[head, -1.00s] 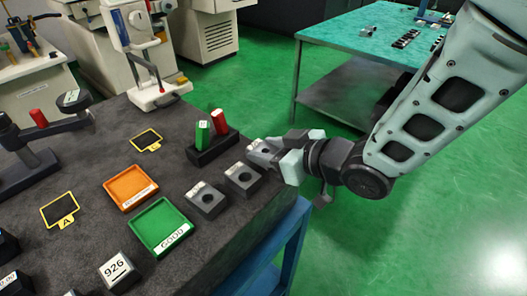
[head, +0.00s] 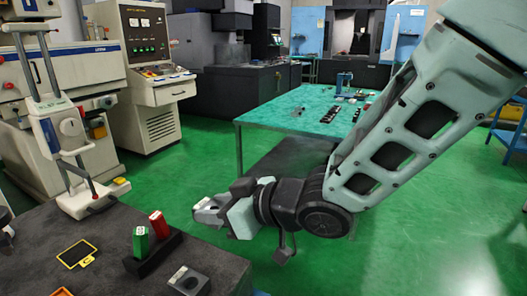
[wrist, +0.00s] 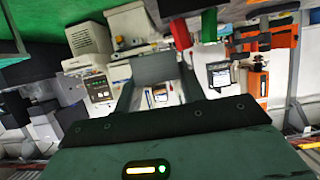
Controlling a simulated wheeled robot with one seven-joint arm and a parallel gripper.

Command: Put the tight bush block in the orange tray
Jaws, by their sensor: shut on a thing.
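My gripper (head: 218,212) is shut on a small grey block (head: 208,215) and holds it in the air, right of the dark table's back edge. In the wrist view the grey block (wrist: 154,68) sits between the two fingers. Its label cannot be read. A similar grey block (head: 189,281) with a pale label lies on the dark table at the bottom edge of the head view. Only a sliver of the orange tray (head: 62,292) shows at the bottom left of the head view; the rest is cut off.
A black holder (head: 152,255) with a green piece (head: 141,241) and a red piece (head: 159,225) stands on the dark table (head: 105,225). A yellow-framed pad (head: 77,254) lies left of it. A green-topped table (head: 285,112) stands behind. Green floor is open between.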

